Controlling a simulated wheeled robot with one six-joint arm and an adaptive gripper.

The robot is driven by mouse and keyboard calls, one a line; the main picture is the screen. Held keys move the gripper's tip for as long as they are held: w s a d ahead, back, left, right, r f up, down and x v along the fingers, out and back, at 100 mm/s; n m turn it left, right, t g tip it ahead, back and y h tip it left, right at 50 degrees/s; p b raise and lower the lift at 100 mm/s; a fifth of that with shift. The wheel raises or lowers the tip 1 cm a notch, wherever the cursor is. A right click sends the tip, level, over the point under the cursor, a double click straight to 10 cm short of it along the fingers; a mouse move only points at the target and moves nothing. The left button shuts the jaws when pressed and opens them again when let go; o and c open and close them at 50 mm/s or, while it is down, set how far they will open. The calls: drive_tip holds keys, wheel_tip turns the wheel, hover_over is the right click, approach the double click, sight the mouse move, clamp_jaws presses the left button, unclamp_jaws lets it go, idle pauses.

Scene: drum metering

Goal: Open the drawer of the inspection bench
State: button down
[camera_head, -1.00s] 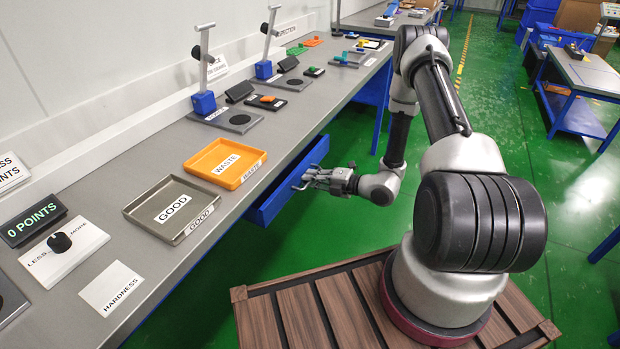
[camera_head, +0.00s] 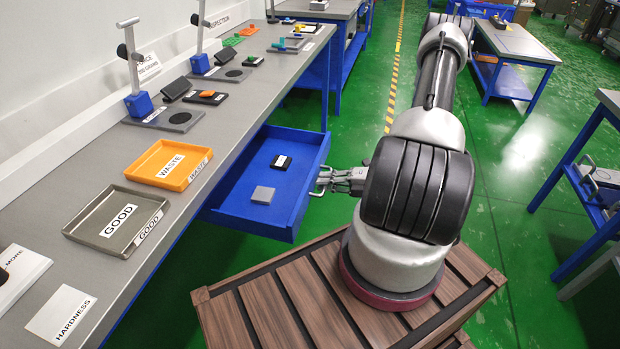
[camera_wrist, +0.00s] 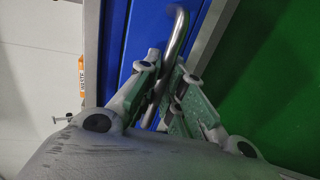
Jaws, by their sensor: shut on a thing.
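The blue drawer (camera_head: 236,204) of the inspection bench (camera_head: 216,134) stands pulled out from under the worktop, with its inside showing. A grey block (camera_head: 263,195) and a small black piece with a white top (camera_head: 281,162) lie in it. My gripper (camera_head: 322,180) is at the drawer's front, on its right side. In the wrist view my gripper's fingers (camera_wrist: 163,92) are closed around the curved metal handle (camera_wrist: 178,35) on the blue drawer front.
On the worktop are the orange WASTE tray (camera_head: 204,158), the grey GOOD tray (camera_head: 72,232) and stands with blue bases (camera_head: 138,104). My wooden-slatted base is close to the drawer's near corner.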

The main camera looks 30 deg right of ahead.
drive_tip(key=shift+f+v, duration=0.2)
drive_tip(key=shift+v, duration=0.75)
drive_tip(key=c, duration=1.5)
unclamp_jaws()
drive_tip(key=shift+d, duration=0.1)
drive_tip(key=v, duration=1.2)
